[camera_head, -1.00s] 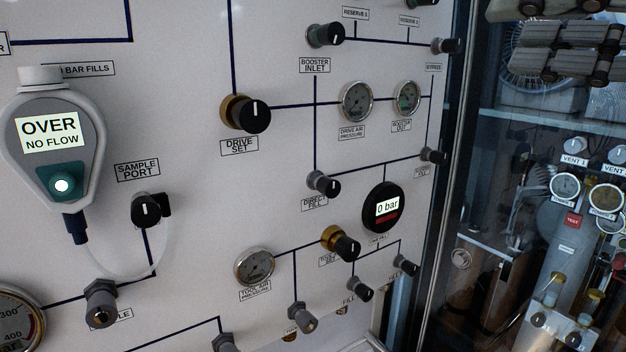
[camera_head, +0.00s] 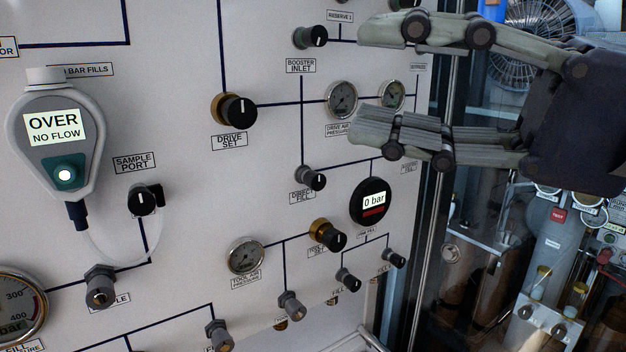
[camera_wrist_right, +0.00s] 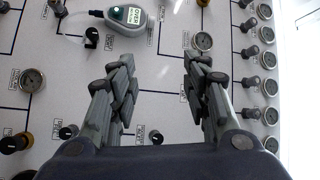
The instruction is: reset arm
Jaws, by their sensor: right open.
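My right gripper (camera_head: 362,80) reaches in from the right in the head view, its two fingers spread apart and nothing between them. It is in front of the right part of the white fill panel (camera_head: 180,70) and hides part of it around the upper gauges. In the right wrist view the open fingers (camera_wrist_right: 160,90) point toward the panel, with bare panel showing between them. I cannot tell the distance to the panel. My left gripper is not in view.
The panel carries a drive set knob (camera_head: 238,110), a booster inlet knob (camera_head: 310,37), a 0 bar display (camera_head: 371,201) and a tool air pressure gauge (camera_head: 245,256). A handheld meter (camera_head: 58,140) reading OVER hangs at left. Glass and equipment stand at right.

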